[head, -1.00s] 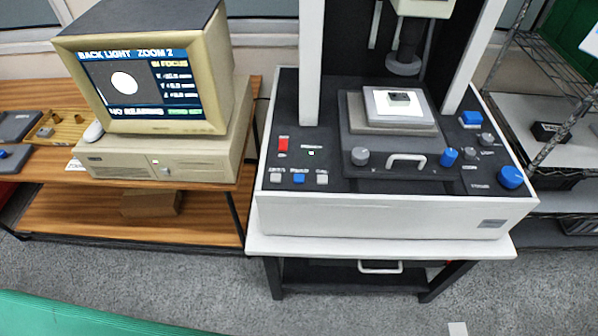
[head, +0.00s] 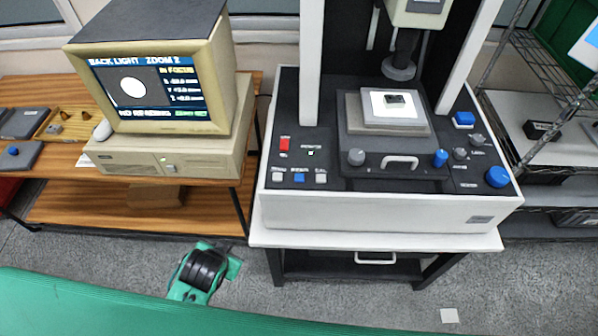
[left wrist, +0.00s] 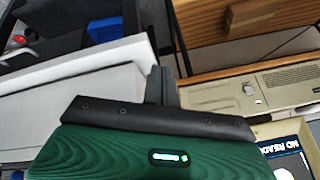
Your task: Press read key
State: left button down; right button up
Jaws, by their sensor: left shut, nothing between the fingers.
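The measuring machine (head: 375,210) has a row of three small keys at its front left: a grey key (head: 278,177), a blue key (head: 299,177) and another grey key (head: 321,177). Their labels are too blurred to read. A red switch (head: 285,145) and a lit green lamp sit behind them. The monitor (head: 145,90) shows a white disc, "IN FOCUS" and "NO READING". My left gripper shows in the left wrist view (left wrist: 160,86), its dark fingers shut and empty. In the head view my green and black left wrist is low, in front of the gap between bench and machine, apart from the keys. My right gripper is out of view.
A small dark part (head: 394,99) lies on the lit stage. Blue knobs (head: 497,177) sit at the machine's right. The computer case (head: 160,155) stands on the wooden bench (head: 60,180) at left. A wire shelf (head: 540,95) stands at right.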

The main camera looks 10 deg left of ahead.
pick_arm(q)
jog(key=w+d+r+m+t, duration=0.2)
jog(key=w+r+t, duration=0.25)
jog(key=r, duration=0.45)
jog(key=w+d+r+m+t+p, duration=0.1)
jog(key=w+r+m+t, duration=0.2)
jog(key=w+r, duration=0.35)
jog(key=w+d+r+m+t, duration=0.2)
jog(key=w+r+t, duration=0.15)
jog(key=r, duration=0.75)
jog(key=s+d+r+m+g+h, duration=0.1)
jog(key=d+r+m+g+h, duration=0.1)
jog(key=d+r+m+h, duration=0.5)
jog(key=d+m+g+h, duration=0.1)
jog(key=d+m+h, duration=0.45)
jog(key=m, duration=0.65)
jog(key=s+d+r+m+g+h, duration=0.1)
jog(key=d+r+m+g+h, duration=0.1)
jog(key=d+r+m+h, duration=0.45)
notch_tip(320, 180, down, 14)
jog(key=w+f+m+g+y, duration=0.15)
jog(key=m+g+y, duration=0.45)
jog(key=m, duration=1)
jog(key=w+a+f+m+y, duration=0.3)
jog(key=w+a+f+y, duration=0.1)
jog(key=a, duration=0.4)
jog(key=w+y, duration=0.1)
jog(key=w, duration=0.1)
jog(key=shift+w+a, duration=0.25)
jog(key=shift+w, duration=0.05)
